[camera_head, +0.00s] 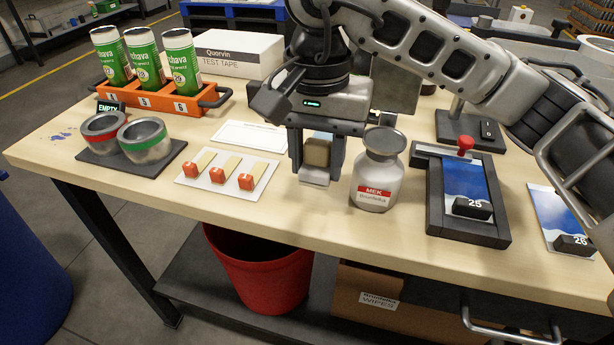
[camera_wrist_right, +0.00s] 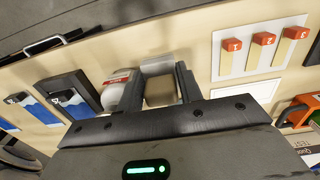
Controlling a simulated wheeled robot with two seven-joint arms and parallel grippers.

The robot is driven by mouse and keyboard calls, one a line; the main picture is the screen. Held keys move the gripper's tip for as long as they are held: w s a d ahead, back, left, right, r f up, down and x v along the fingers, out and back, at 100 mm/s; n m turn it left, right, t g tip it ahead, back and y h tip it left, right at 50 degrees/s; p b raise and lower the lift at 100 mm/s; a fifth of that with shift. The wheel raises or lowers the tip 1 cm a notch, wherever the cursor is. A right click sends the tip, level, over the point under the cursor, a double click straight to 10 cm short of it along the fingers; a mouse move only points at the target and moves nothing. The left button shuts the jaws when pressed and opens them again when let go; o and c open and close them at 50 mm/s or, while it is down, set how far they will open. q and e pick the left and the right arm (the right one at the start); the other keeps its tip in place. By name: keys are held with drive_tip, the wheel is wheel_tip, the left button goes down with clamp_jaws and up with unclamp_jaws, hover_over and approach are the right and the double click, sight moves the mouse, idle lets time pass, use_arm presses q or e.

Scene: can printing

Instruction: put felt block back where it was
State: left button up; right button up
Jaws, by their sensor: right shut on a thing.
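The felt block (camera_head: 317,152) is a small tan block between the fingers of my right gripper (camera_head: 316,166). The gripper points down, left of the MEK bottle (camera_head: 374,179), and is shut on the block. In the right wrist view the felt block (camera_wrist_right: 160,92) fills the gap between the two dark fingers (camera_wrist_right: 160,88). A pale grey piece (camera_head: 314,176) shows just below the block. I cannot tell whether it is part of the block or a separate rest, or whether the block touches it. My left gripper is not in view.
Left of the gripper lies a white card (camera_head: 220,184) with several red-tipped strips. Two metal cups stand on a dark mat (camera_head: 164,165). An orange rack (camera_head: 165,100) holds three green cans. Right of the bottle are a dark-framed plate (camera_head: 468,229) and a blue print (camera_head: 557,217).

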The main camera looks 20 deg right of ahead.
sight(307, 199)
drive_tip(key=shift+w+a+f, duration=0.25)
drive_tip(key=shift+w+f, duration=0.65)
drive_tip(key=shift+f, duration=0.1)
drive_tip(key=f, duration=0.3)
drive_tip(key=shift+w+f+p, duration=0.15)
drive_tip(key=shift+w+p, duration=0.1)
drive_tip(key=shift+p, duration=0.1)
drive_tip(key=shift+f, duration=0.15)
drive_tip(key=shift+f+b, duration=0.25)
drive_tip(key=shift+b, duration=0.05)
drive_tip(key=o, duration=1)
drive_tip(key=shift+c, duration=0.2)
drive_tip(key=shift+r, duration=0.1)
